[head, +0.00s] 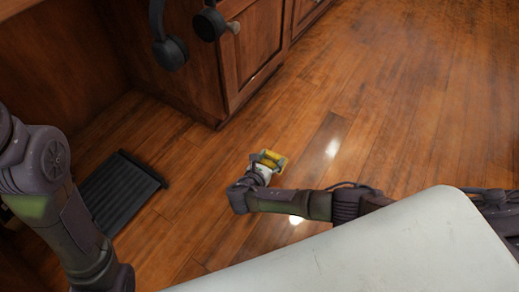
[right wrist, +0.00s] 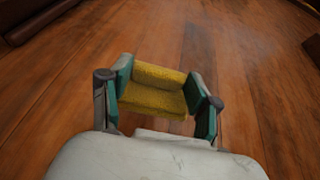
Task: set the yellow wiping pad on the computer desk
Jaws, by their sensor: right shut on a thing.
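The yellow wiping pad (head: 271,158) is between the fingers of my right gripper (head: 267,166), above the wood floor in the head view. In the right wrist view the pad (right wrist: 154,92) spans the space between the two green-padded fingers of the gripper (right wrist: 160,98), which is shut on it. The pad has a crease or step across its middle. Wooden furniture with a panelled door (head: 264,45), apparently part of the computer desk, stands at the upper left. Its top surface is not in view. My left arm shows at the left, but its gripper does not.
Black headphones (head: 170,50) hang at the side of the wooden furniture. A black ribbed footrest (head: 120,192) lies on the floor in the recess beside it. The wood floor (head: 420,90) to the right is clear.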

